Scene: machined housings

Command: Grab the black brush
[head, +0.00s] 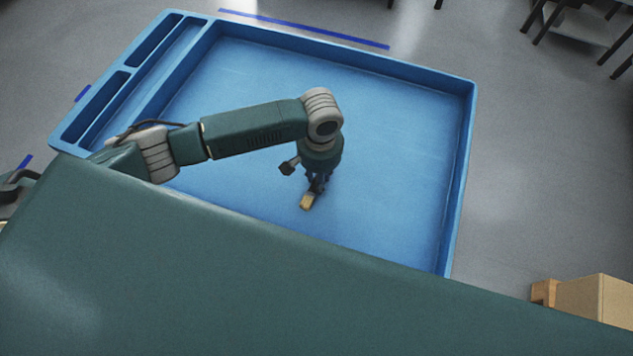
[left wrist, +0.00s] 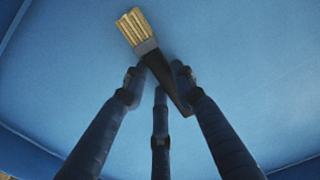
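The black brush (left wrist: 160,68) has pale yellow bristles, a grey band and a black tapering handle. In the left wrist view it lies slantwise, bristles toward the upper left. In the head view only its yellowish bristle end (head: 307,202) shows clearly, below my left gripper (head: 318,184). The three dark fingers of my left gripper (left wrist: 160,76) are drawn together around the handle, on both sides of it, and look shut on it. Whether the brush touches the tray floor or is slightly raised, I cannot tell. My right gripper is not in view.
A large blue tray (head: 400,72) with raised walls surrounds the brush. It has narrow compartments (head: 125,75) on the left; its wide main compartment looks otherwise empty. A cardboard box (head: 595,297) stands at the lower right. Dark furniture legs show at the upper right.

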